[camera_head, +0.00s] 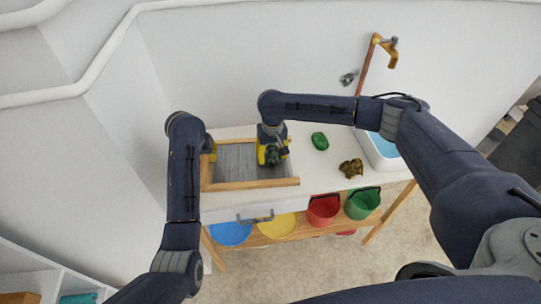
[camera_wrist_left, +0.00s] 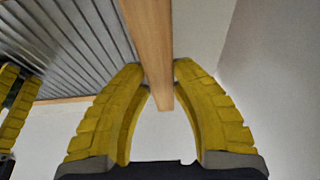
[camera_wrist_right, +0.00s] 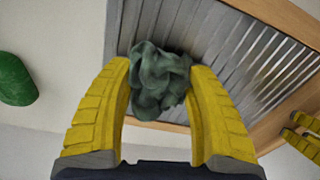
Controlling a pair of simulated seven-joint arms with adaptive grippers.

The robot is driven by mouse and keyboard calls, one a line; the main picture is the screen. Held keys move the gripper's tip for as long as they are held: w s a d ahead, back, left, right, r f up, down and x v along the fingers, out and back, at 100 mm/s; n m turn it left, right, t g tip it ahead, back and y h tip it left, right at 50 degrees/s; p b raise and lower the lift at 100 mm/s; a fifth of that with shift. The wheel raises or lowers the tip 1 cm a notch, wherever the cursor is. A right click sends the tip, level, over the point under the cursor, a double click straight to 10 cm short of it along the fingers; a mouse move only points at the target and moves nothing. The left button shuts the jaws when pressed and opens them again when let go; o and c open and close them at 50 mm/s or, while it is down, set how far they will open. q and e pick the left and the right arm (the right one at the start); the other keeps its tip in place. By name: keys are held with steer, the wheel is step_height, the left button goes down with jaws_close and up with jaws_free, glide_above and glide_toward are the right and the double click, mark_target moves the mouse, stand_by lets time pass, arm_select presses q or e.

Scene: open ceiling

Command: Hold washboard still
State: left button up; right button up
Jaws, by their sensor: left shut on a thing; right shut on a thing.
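The washboard (camera_head: 238,158) lies on the white counter, with a ribbed grey metal face in a wooden frame. Its ribs and frame also show in the left wrist view (camera_wrist_left: 75,30) and the right wrist view (camera_wrist_right: 255,55). My left gripper (camera_head: 212,152) is at the board's left side; in the left wrist view its yellow fingers (camera_wrist_left: 160,75) are shut on the wooden frame bar (camera_wrist_left: 150,45). My right gripper (camera_head: 272,155) is over the board's right part. In the right wrist view its fingers (camera_wrist_right: 160,75) are shut on a crumpled dark green cloth (camera_wrist_right: 158,82), against the ribbed face.
A green soap-like object (camera_head: 320,141) and a brown crumpled item (camera_head: 351,168) lie on the counter (camera_head: 318,168) right of the board. A blue basin (camera_head: 382,145) and tap (camera_head: 389,58) are further right. Coloured buckets (camera_head: 323,210) stand on the shelf below.

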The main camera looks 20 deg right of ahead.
steer(key=shift+s+d, duration=0.2)
steer(key=shift+d, duration=0.7)
steer(key=shift+s+d, duration=0.2)
steer(key=shift+d, duration=0.65)
steer(key=shift+s+d, duration=0.2)
steer(key=shift+d, duration=0.7)
steer(key=shift+w+a, duration=0.25)
steer(key=shift+a, duration=0.9)
steer(key=shift+w+a, duration=0.25)
steer(key=shift+a, duration=0.85)
steer(key=shift+w+a, duration=0.25)
steer(key=shift+a, duration=0.9)
steer(key=shift+s+d, duration=0.25)
steer(key=shift+d, duration=0.9)
steer(key=shift+s+d, duration=0.25)
steer(key=shift+d, duration=0.95)
steer(key=shift+s+d, duration=0.25)
steer(key=shift+d, duration=0.9)
steer(key=shift+a+r, duration=0.15)
steer(key=shift+r, duration=3.95)
steer(key=shift+f, duration=0.3)
